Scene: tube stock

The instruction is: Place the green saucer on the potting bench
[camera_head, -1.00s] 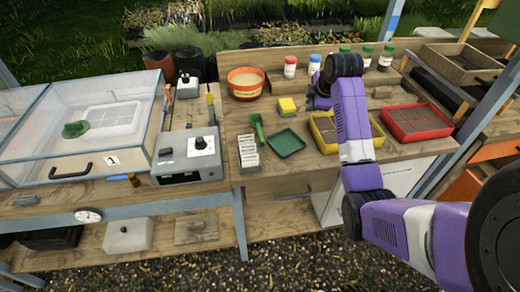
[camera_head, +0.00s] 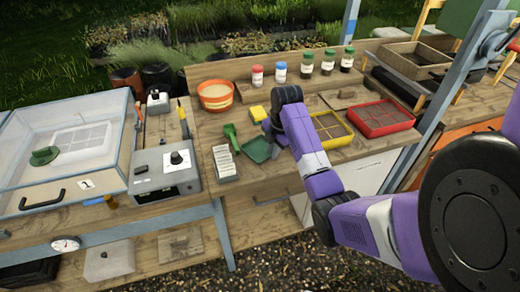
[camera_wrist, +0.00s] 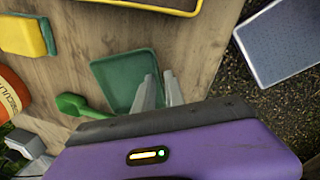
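The green saucer (camera_head: 259,151), a shallow square dish, lies flat on the wooden potting bench (camera_head: 208,130), right of a rack of white labels. It also shows in the wrist view (camera_wrist: 118,78), where a gripper finger covers part of its edge. My gripper (camera_wrist: 160,90) has its two fingers apart with a narrow gap, at the saucer's near right edge. One finger overlaps the saucer and the other appears just outside it. I cannot tell whether they touch it. In the head view my arm hides the fingertips.
A green scoop (camera_head: 231,135), yellow sponge (camera_head: 257,113) and orange pot (camera_head: 215,96) stand close by. Yellow (camera_head: 343,140) and red (camera_head: 407,117) trays lie to the right. A clear case (camera_head: 62,150) at left holds another green object. Jars line the back.

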